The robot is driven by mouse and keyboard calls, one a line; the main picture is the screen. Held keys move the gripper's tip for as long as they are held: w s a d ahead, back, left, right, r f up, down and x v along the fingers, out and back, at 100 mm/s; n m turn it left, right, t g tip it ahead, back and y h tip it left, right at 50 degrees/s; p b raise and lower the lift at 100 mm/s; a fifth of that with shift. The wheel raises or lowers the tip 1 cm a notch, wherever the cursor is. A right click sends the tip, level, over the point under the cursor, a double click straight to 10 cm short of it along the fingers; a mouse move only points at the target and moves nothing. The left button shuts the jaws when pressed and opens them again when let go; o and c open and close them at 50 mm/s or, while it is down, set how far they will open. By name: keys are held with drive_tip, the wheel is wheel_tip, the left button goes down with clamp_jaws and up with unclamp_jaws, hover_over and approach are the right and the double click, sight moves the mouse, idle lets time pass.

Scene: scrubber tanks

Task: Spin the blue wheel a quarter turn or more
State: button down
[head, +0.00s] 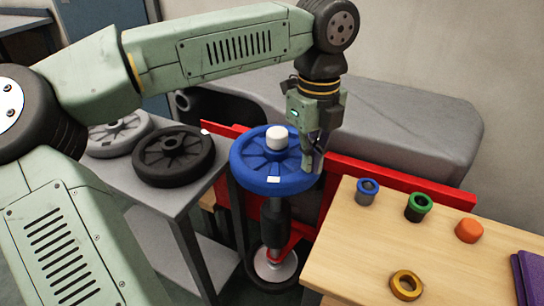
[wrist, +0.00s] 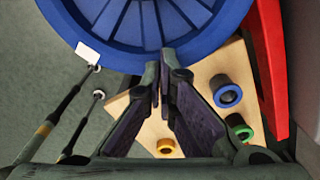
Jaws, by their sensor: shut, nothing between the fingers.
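The blue wheel (head: 262,172) lies flat on top of a dark upright shaft, with a white cap (head: 277,138) at its hub and a small white mark (head: 273,180) on its near rim. My gripper (head: 312,168) points down at the wheel's right rim, shut and empty. In the wrist view the blue wheel (wrist: 150,28) fills the top, its white mark (wrist: 88,52) at lower left. My shut fingertips (wrist: 160,58) are at the wheel's lower rim; I cannot tell whether they touch it.
A red rail (head: 400,180) runs behind the wheel. A wooden table (head: 450,265) at right holds several rings and caps, including an orange one (head: 469,230). A grey table (head: 160,205) at left holds a black wheel (head: 173,157) and a grey wheel (head: 118,136).

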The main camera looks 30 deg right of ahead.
drive_tip(key=shift+r+p, duration=2.1)
drive_tip(key=shift+r, duration=1.25)
